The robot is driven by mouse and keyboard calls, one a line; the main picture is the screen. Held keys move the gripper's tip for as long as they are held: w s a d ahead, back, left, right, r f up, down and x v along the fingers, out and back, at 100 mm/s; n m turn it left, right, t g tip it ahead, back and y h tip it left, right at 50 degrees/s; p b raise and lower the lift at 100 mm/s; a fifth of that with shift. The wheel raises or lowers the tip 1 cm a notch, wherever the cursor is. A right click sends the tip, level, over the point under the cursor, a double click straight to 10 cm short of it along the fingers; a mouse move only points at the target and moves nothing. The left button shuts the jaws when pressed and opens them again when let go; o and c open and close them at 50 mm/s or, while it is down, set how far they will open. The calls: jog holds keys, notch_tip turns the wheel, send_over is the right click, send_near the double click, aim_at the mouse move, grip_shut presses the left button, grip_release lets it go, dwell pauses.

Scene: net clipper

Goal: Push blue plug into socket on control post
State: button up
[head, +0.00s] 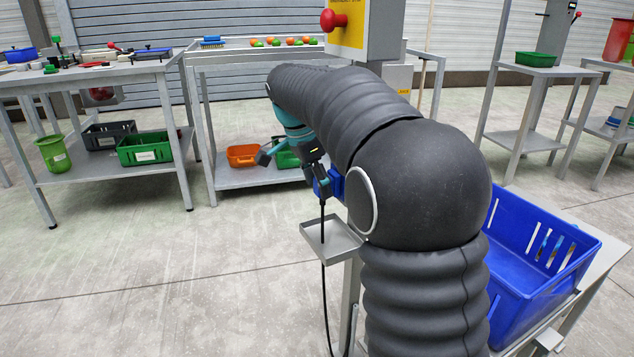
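The control post is partly hidden behind my arm; its grey head with a yellow panel (348,22) and a red mushroom button (331,20) shows at the top. A blue plug (321,187) with a black cable hanging from it is beside a blue socket (337,182) on the post. The plug appears to touch the socket, but how deep it sits I cannot tell. My gripper (288,163) is open, with its fingers spread apart and nothing seen between them. Its right finger is just above the plug; whether they touch is unclear.
A small grey tray (312,232) juts from the post below the plug, and the cable passes over it to the floor. A blue crate (510,278) is at the right. Workbenches (110,75) with bins stand behind. The floor at left is clear.

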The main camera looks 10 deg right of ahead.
jog(key=v, duration=1.2)
jog(key=shift+s, duration=0.1)
